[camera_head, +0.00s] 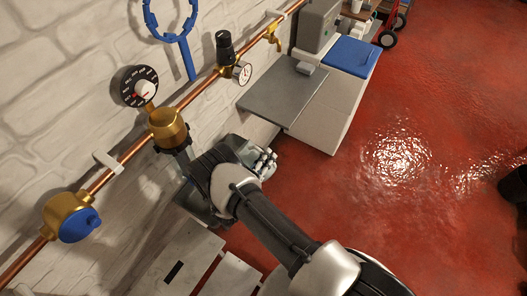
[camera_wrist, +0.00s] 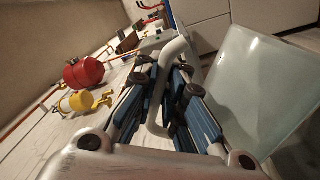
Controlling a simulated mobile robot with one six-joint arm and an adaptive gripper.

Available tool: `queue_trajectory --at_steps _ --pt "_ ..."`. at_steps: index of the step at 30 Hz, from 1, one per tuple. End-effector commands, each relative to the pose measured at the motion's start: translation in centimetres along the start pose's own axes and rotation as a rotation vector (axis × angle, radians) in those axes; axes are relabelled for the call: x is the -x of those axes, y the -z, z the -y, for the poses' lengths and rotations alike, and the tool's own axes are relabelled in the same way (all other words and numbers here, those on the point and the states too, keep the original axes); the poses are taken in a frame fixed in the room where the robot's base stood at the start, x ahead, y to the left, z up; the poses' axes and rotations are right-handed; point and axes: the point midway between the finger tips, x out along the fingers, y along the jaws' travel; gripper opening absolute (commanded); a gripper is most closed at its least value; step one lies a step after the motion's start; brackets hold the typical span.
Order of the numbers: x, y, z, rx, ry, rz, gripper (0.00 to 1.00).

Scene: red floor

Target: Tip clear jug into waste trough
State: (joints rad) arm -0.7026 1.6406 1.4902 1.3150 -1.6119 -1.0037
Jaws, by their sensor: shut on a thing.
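The clear jug (camera_wrist: 262,90) fills the right side of the wrist view, a pale, see-through body with a curved grey handle (camera_wrist: 178,50). My gripper (camera_wrist: 166,95) is shut on this handle, with a blue-padded finger on either side. In the head view my gripper (camera_head: 262,160) is beside the wall, below the copper pipe; the jug cannot be made out clearly there. A grey open container (camera_head: 198,208), which looks like the waste trough, sits against the wall under my arm, mostly hidden. I cannot tell what the jug holds or how far it tilts.
A copper pipe (camera_head: 120,152) with brass valves and gauges runs along the white brick wall. A grey bench top (camera_head: 285,92) and a blue-lidded cabinet (camera_head: 352,56) stand beyond my gripper. Pale panels (camera_head: 182,258) lie at lower left. The red floor (camera_head: 430,120) at right is mostly clear.

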Motion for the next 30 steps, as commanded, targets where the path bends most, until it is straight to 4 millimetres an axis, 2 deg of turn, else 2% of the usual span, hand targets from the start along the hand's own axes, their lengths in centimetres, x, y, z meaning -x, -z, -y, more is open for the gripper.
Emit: queue_trajectory --at_steps 5,12,30 --pt "-0.1 -0.9 -0.9 -0.207 -0.001 0.012 0.00" --pt "0.0 -1.8 -0.3 -0.583 -0.001 0.031 0.00" --pt "0.2 -2.5 4.2 -0.928 0.000 0.048 0.00"
